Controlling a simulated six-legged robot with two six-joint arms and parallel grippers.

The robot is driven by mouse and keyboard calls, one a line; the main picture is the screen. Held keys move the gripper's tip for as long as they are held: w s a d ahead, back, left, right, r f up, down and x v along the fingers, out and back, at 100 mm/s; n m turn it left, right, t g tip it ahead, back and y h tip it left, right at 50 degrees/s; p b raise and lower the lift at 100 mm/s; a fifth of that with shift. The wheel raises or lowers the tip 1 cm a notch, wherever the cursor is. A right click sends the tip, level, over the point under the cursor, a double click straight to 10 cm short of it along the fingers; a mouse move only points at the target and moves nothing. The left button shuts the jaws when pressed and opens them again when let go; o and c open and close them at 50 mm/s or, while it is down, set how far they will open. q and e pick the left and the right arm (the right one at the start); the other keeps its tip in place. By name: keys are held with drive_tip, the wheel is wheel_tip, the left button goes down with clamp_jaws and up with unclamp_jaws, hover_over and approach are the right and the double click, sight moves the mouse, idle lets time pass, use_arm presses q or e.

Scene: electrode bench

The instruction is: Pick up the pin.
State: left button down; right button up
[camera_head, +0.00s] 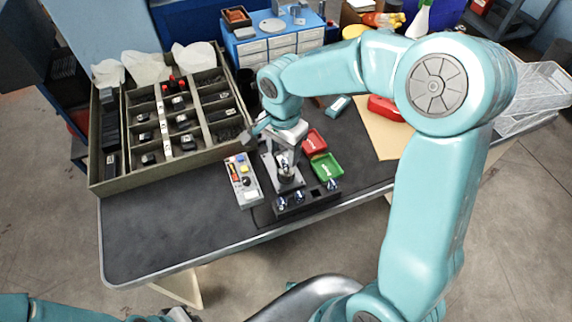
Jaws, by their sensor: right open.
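A small red tray (314,142) and a small green tray (327,166) stand on the dark bench, each with small pale marks or pieces inside. I cannot make out which small piece is the pin. A grey metal fixture (287,180) stands left of the green tray, with a dark block (307,199) in front of it. My right gripper (276,133) is open above the back of the fixture, left of the red tray. Its fingertips are small and partly hidden by its own wrist, and I see nothing held.
A control box with buttons (243,182) stands left of the fixture. A large compartmented tray (138,179) with dark parts fills the bench's left back. Blue drawers (283,44) stand behind. A wire basket (537,88) is at the right. The bench's front left is clear.

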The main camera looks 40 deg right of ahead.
sight(284, 161)
wheel_tip(284, 161, down, 5)
drive_tip(key=shift+s+f, duration=0.1)
drive_tip(key=shift+s, duration=0.05)
drive_tip(key=shift+s, duration=0.1)
clamp_jaws()
drive_tip(key=shift+r, duration=0.2)
wheel_tip(284, 161, up, 20)
drive_tip(key=p, duration=0.1)
drive_tip(key=shift+p, duration=0.4)
drive_tip(key=shift+w, duration=0.2)
